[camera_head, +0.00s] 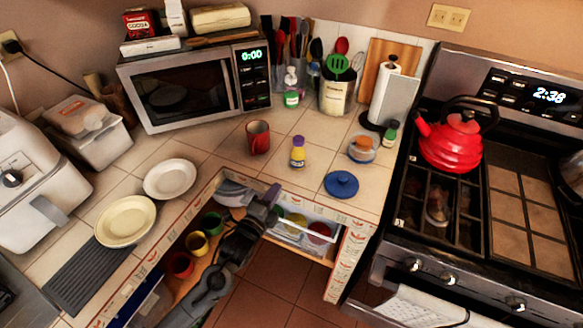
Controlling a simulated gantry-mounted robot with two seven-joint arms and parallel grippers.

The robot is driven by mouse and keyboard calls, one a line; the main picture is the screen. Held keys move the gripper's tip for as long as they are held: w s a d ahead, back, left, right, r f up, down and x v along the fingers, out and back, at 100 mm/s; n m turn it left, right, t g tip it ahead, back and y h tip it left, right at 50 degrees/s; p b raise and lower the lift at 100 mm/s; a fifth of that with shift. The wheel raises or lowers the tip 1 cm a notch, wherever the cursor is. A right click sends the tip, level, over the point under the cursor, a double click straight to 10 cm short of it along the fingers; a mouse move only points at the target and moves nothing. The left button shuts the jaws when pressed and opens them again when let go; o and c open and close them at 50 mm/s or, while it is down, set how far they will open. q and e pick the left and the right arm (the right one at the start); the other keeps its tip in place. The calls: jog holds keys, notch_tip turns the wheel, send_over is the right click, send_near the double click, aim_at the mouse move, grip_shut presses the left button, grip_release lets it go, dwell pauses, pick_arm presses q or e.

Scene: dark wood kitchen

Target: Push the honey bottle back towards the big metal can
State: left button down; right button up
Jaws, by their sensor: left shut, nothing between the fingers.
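The honey bottle (297,156), a small yellow bottle with a purple cap, stands upright on the tiled counter near its front edge. The big metal can (335,98) stands farther back against the wall and holds several cooking utensils. My left gripper (274,191) is shut and empty. It is at the counter's front edge, in front of the bottle and a little to its left, with a visible gap between them. My right gripper is not in view.
A red mug (258,137) stands left of the bottle. A blue lid (341,184) and a glass jar (361,150) are to its right. The tiles between bottle and can look clear.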

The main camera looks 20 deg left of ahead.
aim_at(295, 159)
pick_arm(q)
jog(key=w, duration=0.3)
jog(key=w+b, duration=0.1)
jog(key=w, duration=0.3)
jog(key=w+d+b, duration=0.1)
jog(key=w, duration=0.3)
jog(key=shift+w+d, duration=0.1)
jog(key=shift+w, duration=0.15)
